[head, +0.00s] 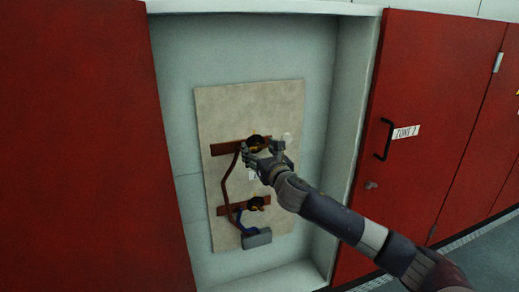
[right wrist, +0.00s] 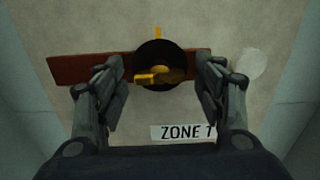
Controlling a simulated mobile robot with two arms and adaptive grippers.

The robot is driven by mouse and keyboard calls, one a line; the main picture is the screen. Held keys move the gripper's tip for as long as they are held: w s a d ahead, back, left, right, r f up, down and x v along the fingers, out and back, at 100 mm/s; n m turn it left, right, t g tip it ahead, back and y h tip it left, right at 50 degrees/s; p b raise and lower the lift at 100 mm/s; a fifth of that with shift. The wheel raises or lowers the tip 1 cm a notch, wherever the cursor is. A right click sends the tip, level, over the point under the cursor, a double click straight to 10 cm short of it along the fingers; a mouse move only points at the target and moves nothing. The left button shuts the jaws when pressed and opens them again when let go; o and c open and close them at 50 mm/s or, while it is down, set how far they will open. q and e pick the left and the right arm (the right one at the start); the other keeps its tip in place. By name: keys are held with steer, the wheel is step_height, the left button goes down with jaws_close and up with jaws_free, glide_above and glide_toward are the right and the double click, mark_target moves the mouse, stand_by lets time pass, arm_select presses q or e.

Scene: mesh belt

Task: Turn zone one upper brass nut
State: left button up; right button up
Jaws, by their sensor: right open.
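The upper brass nut (right wrist: 160,70) sits at the middle of a round black fitting (right wrist: 176,50) on a brown horizontal bar (right wrist: 75,68). A yellow pointer (right wrist: 146,79) sticks out to the left of the nut. In the head view the upper fitting (head: 255,141) is partly hidden by my right gripper (head: 263,150). In the right wrist view my right gripper (right wrist: 163,85) is open, with one finger on each side of the fitting and nothing held. Whether the fingers touch the fitting cannot be told. My left gripper is not in view.
A beige panel (head: 215,105) inside an open cabinet carries the fittings. A lower fitting (head: 256,203), a brown pipe (head: 224,190) and a grey box (head: 257,238) are below. A ZONE 1 label (right wrist: 185,132) is under the upper fitting. Red doors (head: 430,75) flank the opening.

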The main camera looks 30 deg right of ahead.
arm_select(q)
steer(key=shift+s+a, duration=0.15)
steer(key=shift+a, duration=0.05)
arm_select(e)
steer(key=shift+c, duration=1.1)
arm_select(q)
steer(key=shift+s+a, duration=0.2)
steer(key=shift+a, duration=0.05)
arm_select(e)
steer(key=c, duration=0.8)
steer(key=shift+m, duration=0.3)
steer(key=shift+c, duration=0.2)
steer(key=m, duration=0.2)
steer(key=shift+r+m+p, duration=0.1)
steer(key=shift+m+p, duration=0.2)
steer(key=shift+p, duration=0.1)
steer(key=m, duration=0.4)
steer(key=shift+m+p, duration=0.3)
steer(key=m, duration=0.4)
steer(key=shift+m, duration=0.3)
arm_select(q)
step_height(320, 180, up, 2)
steer(key=shift+p, duration=0.3)
arm_select(e)
steer(key=m, duration=0.4)
steer(key=shift+m, duration=0.4)
